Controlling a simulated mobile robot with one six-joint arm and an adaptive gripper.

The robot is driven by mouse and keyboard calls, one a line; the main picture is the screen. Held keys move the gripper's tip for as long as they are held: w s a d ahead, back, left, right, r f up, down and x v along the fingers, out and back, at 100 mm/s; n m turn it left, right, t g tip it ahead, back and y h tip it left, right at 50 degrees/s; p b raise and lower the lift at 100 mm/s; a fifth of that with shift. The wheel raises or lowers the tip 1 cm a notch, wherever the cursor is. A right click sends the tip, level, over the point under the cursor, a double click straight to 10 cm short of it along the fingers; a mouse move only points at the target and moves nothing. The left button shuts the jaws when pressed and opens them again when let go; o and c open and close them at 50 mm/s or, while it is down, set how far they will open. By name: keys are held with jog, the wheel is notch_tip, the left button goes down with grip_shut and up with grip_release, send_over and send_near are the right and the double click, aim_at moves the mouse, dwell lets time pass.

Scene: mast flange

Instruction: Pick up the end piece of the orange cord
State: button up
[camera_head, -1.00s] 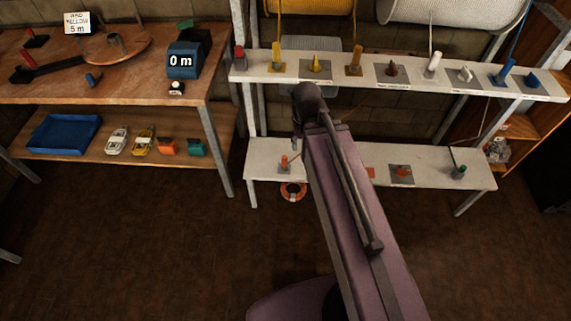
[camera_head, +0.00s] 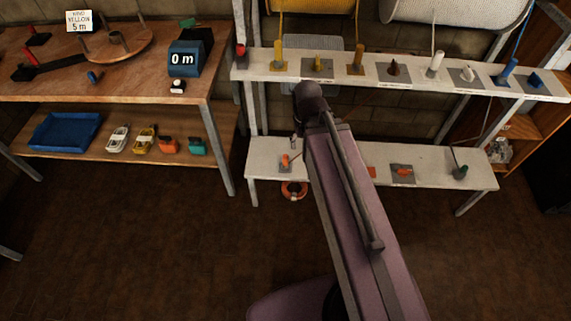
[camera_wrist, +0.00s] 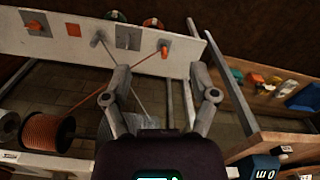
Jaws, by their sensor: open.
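The end piece (camera_wrist: 163,51) of the orange cord stands on the white lower shelf in the wrist view. The thin orange cord (camera_wrist: 118,76) runs from it to the orange spool (camera_wrist: 46,140). The end piece also shows in the head view (camera_head: 285,161), near the shelf's left end. My gripper (camera_wrist: 160,69) is open and empty. Its fingers are spread on either side of the end piece in the picture, with a gap still visible before it. In the head view my arm hides part of the shelf.
The upper shelf (camera_head: 420,78) holds several coloured pegs. A metal post (camera_wrist: 230,75) stands right of my fingers.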

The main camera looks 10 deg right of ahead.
jog(key=n+b, duration=0.2)
jog(key=b, duration=3)
send_over(284, 156)
notch_tip(284, 156, down, 32)
jog(key=shift+f, duration=0.2)
jog(key=shift+f, duration=0.15)
notch_tip(284, 156, down, 8)
jog(key=b, duration=0.8)
jog(key=shift+f+b, duration=0.1)
jog(key=shift+b, duration=0.2)
jog(key=f+b, duration=0.3)
jog(key=shift+d+f, duration=0.15)
jog(key=shift+d, duration=0.2)
jog(key=shift+f+b, duration=1)
jog(key=shift+b, duration=0.1)
